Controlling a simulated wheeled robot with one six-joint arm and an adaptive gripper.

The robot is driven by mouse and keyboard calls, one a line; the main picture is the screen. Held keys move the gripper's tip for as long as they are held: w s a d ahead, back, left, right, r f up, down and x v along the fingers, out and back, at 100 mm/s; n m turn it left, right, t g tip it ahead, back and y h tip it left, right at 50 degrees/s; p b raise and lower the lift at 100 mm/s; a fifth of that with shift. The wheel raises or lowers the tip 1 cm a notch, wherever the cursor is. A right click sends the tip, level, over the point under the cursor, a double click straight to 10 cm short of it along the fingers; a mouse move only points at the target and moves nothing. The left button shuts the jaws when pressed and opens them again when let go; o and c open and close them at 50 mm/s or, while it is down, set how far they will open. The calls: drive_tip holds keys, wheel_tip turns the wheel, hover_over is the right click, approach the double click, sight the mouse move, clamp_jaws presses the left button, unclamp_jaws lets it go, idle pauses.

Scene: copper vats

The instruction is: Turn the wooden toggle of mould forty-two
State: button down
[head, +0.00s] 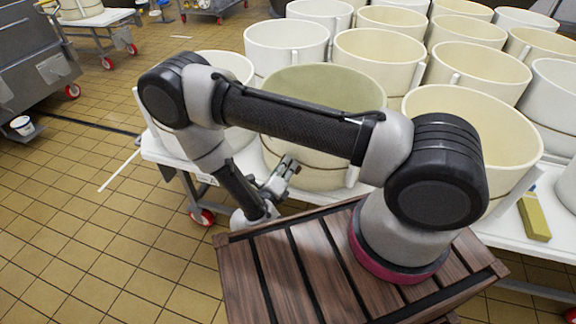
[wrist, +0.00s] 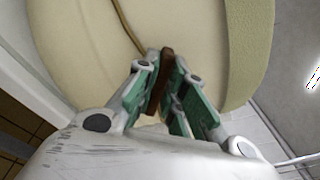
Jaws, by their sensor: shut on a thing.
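A cream mould with a greenish upper band (head: 330,88) stands at the near edge of a white table, behind my arm. It also fills the upper wrist view (wrist: 85,35), with a thin brown cord (wrist: 127,25) across its wall. I cannot read a number on it. A small brown wooden toggle (wrist: 164,70) lies at the cord's lower end against the wall. My gripper (wrist: 165,62) is shut on the toggle, with a green-padded finger on each side. In the head view my gripper (head: 286,170) is beside the mould's near wall; the toggle cannot be made out there.
Several other cream and white moulds (head: 380,58) crowd the white wheeled table (head: 160,152). A yellow block (head: 533,217) lies on it at right. A grey metal machine (head: 35,60) stands at left. The tiled floor (head: 90,235) at left is mostly clear.

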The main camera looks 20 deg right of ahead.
drive_tip(key=n, duration=0.6)
drive_tip(key=shift+a+f, duration=0.1)
drive_tip(key=shift+f, duration=0.15)
drive_tip(key=shift+n, duration=0.4)
drive_tip(key=c, duration=1.5)
unclamp_jaws()
wheel_tip(320, 180, up, 10)
